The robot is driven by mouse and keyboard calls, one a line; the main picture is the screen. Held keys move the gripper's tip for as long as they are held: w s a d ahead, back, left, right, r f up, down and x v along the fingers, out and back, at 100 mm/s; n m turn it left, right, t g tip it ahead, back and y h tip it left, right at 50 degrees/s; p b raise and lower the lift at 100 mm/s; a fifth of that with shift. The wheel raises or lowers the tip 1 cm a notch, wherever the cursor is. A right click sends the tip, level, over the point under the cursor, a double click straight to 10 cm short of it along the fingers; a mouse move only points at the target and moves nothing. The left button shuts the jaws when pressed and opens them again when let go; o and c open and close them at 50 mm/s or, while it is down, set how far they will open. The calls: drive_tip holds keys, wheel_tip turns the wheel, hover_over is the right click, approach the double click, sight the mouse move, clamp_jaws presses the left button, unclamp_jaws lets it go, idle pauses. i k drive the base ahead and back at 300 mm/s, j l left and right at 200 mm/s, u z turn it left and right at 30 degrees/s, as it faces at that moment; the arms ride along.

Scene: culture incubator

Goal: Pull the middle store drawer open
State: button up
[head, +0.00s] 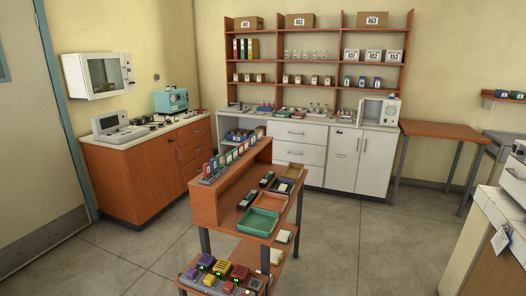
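A white store cabinet stands against the back wall with a stack of drawers, including a top drawer (290,131), a middle drawer (291,153) and a lower drawer (314,176). The middle drawer's front looks flush with the others, so it appears shut. The left end of the stack is partly hidden behind the wooden rack bench. A wooden cabinet at the left also has a stack of drawers (194,150), which look shut. The frame does not show which stack the task names. My gripper is not in view.
A wooden bench (205,208) with trays and racks stands in the middle, in front of the white drawers. Right of it the grey floor (350,235) is clear. A wooden table (440,130) stands at back right; a white unit (505,205) is at the right edge.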

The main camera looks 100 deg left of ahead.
sight(313, 155)
drive_tip(key=u, duration=2.7)
drive_tip(key=i+l+z, duration=0.9)
drive_tip(key=i, duration=0.4)
drive_tip(key=i+l+z, duration=0.2)
drive_tip(key=i, duration=0.45)
drive_tip(key=i+j+u, duration=0.15)
drive_tip(key=i+u, duration=0.3)
drive_tip(key=i, duration=0.4)
drive_tip(key=i+l+u, duration=0.2)
drive_tip(key=i+u, duration=0.25)
drive_tip(key=i, duration=2.15)
drive_tip(key=i+u, duration=0.25)
drive_tip(key=i, duration=0.25)
drive_tip(key=i+u, duration=0.3)
drive_tip(key=i, duration=0.2)
drive_tip(key=i+l+u, duration=0.25)
drive_tip(key=i, duration=0.25)
drive_tip(key=i+j+u, duration=0.2)
drive_tip(key=i+u, duration=0.5)
drive_tip(key=u, duration=0.2)
drive_tip(key=i+u, duration=0.45)
drive_tip(key=k, duration=0.1)
